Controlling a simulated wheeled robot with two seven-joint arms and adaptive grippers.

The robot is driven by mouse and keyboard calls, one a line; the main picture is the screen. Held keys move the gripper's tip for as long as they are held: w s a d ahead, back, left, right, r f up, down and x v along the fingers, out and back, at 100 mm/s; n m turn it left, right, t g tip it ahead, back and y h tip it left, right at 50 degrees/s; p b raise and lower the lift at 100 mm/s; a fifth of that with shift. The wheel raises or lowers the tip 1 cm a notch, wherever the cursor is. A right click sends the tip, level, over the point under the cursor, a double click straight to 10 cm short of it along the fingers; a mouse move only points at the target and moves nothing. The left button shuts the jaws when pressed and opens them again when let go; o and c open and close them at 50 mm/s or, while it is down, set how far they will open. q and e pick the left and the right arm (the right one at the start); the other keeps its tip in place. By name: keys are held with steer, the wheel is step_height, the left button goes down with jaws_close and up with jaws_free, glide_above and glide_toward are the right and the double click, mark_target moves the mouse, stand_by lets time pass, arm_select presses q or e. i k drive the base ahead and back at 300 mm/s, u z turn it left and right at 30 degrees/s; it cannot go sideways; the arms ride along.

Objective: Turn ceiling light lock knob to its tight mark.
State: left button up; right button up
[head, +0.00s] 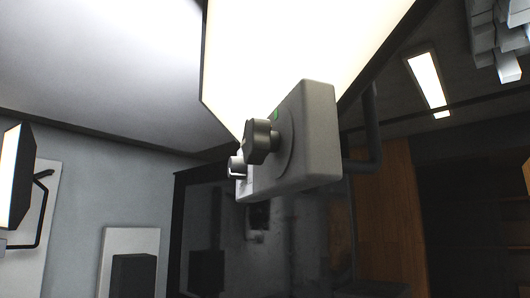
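The lock knob (259,143) is a dark, lobed knob on the face of a grey housing (310,140) in the middle of the head view. A small green mark (275,115) shows on the housing just above the knob, and a small greenish spot shows on the knob itself. The housing is attached at the lower edge of a large, bright ceiling light panel (290,50). Neither of my grippers shows in this view.
A dark bent bar (374,130) runs behind the housing on the right. A second lit panel (15,175) on a bracket stands at the far left. A ceiling lamp (427,80) glows at the upper right. The space left of the knob looks clear.

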mark_target(258, 140)
steer(key=z, duration=1.4)
steer(key=k, duration=1.35)
steer(key=u, duration=1.55)
